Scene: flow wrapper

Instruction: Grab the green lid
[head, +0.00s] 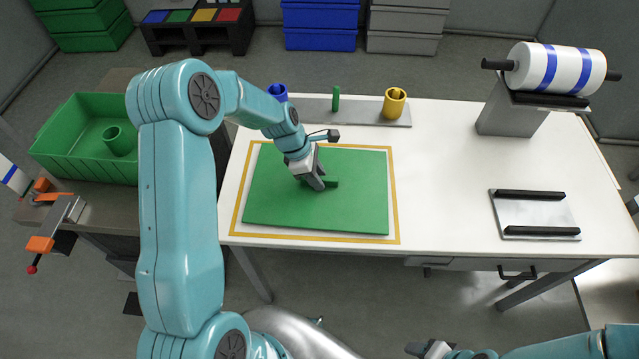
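A grey plate (358,114) behind the lid carries blue, green and yellow pieces. A white film roll (556,68) stands back right. A metal plate with two black bars (535,213) lies at right. A green bin (85,148) stands left. The table's middle right is clear.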

